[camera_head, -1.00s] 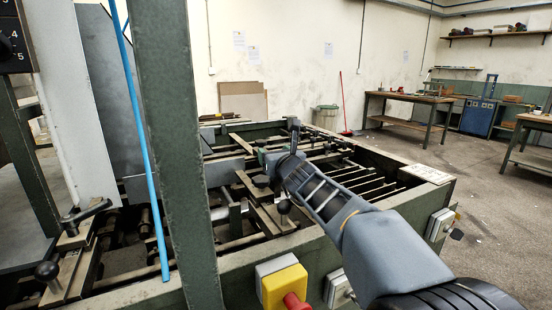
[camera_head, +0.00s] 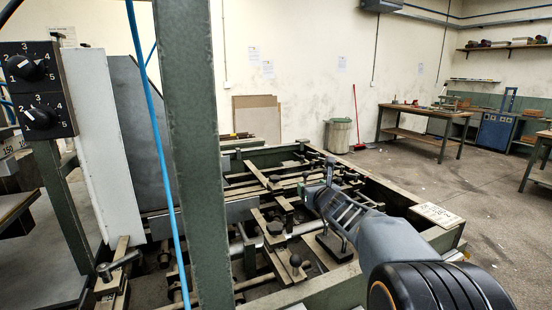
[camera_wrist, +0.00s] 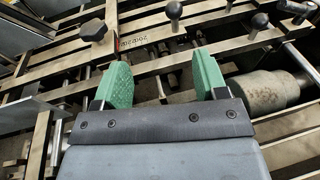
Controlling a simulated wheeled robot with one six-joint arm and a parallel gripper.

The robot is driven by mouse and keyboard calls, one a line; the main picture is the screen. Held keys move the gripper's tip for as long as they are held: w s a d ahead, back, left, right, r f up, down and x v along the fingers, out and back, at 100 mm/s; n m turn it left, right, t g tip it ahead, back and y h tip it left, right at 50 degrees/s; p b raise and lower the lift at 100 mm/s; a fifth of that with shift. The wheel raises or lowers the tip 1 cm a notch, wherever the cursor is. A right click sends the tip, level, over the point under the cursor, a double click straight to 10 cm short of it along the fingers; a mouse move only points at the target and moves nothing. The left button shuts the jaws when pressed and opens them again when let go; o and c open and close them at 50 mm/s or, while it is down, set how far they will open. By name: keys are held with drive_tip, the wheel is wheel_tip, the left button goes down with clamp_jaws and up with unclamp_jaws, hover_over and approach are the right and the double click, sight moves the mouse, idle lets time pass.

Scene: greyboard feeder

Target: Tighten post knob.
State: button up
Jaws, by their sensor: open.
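My gripper (camera_wrist: 162,66) is open, its two green padded fingers apart with nothing between them. It is above the slatted feeder frame. In the wrist view a black star-shaped knob (camera_wrist: 94,30) sits on a flat bar ahead and left of the fingers. A black ball-ended post (camera_wrist: 174,12) stands ahead between the fingertips' directions, and another (camera_wrist: 260,20) is to the right. Which of these is the post knob I cannot tell. In the head view my gripper's fingers are mostly hidden by its body; a star knob (camera_head: 275,228) and a ball knob (camera_head: 295,260) lie to its left.
A green upright column (camera_head: 190,140) and a blue hose (camera_head: 165,150) stand at the left front. A dial panel (camera_head: 37,90) is at far left. The feeder's metal frame (camera_head: 330,290) surrounds the bars. Workbenches (camera_head: 425,112) and open floor are at the right.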

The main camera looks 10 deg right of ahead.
drive_tip(key=w+d+n+y+p, duration=0.1)
drive_tip(key=d+n+y+p, duration=0.15)
drive_tip(key=p, duration=0.25)
drive_tip(key=n+g+y+p, duration=0.25)
drive_tip(key=n+y, duration=0.25)
drive_tip(key=y, duration=0.3)
approach(279, 179)
drive_tip(key=shift+m+t, duration=0.25)
drive_tip(key=shift+t, duration=0.2)
drive_tip(key=p+x, duration=0.1)
drive_tip(key=x, duration=0.5)
drive_tip(key=p+x, duration=0.2)
drive_tip(key=x, duration=0.4)
drive_tip(key=shift+s+a+f, duration=0.1)
drive_tip(key=shift+f, duration=0.1)
drive_tip(key=c, duration=0.9)
drive_tip(key=shift+f+h+b, duration=0.1)
drive_tip(key=shift+h+b, duration=0.15)
drive_tip(key=shift+b, duration=0.2)
